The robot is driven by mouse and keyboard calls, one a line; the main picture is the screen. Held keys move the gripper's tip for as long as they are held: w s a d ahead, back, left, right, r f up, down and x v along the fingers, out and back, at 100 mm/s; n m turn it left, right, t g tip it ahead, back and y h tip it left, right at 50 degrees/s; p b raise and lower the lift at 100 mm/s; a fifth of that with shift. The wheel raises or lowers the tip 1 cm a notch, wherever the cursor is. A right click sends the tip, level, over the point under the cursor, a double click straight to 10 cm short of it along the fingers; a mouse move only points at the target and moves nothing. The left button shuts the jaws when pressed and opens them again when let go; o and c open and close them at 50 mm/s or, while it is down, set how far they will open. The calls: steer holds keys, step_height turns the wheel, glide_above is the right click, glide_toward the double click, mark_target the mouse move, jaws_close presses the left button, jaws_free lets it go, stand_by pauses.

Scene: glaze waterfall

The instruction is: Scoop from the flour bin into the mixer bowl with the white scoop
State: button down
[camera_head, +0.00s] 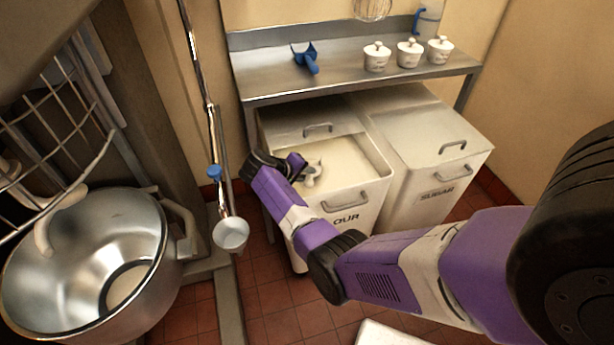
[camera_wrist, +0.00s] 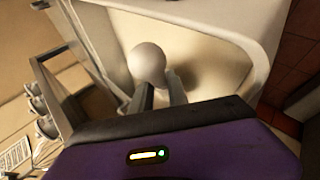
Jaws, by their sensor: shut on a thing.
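The flour bin (camera_head: 352,203) stands open under the steel shelf, its lid tipped back and pale flour (camera_head: 342,158) inside. My gripper (camera_head: 309,172) is over the left part of the bin opening. It is shut on the white scoop (camera_head: 313,180), whose small pale shape shows at the flour. In the wrist view the scoop's round white end (camera_wrist: 148,62) is beyond the two fingers (camera_wrist: 160,92), against the flour. How deep it sits, and its load, I cannot tell. The steel mixer bowl (camera_head: 85,240) is at the lower left, with a paler patch at its bottom.
A closed sugar bin (camera_head: 430,135) adjoins on the right. The steel shelf (camera_head: 345,78) above holds a blue scoop (camera_head: 306,58) and several lidded white pots (camera_head: 409,53). A vertical pipe with a white cup-shaped end (camera_head: 230,233) stands between bowl and bin. A wire guard (camera_head: 50,120) rises over the bowl.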

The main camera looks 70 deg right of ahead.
step_height(320, 180, up, 15)
steer(key=a+h+p, duration=0.1)
steer(key=h+p, duration=0.1)
steer(key=p, duration=0.9)
steer(key=shift+s+a+m, duration=0.3)
steer(key=shift+s+a, duration=0.1)
steer(key=shift+s, duration=0.05)
steer(key=shift+f, duration=0.15)
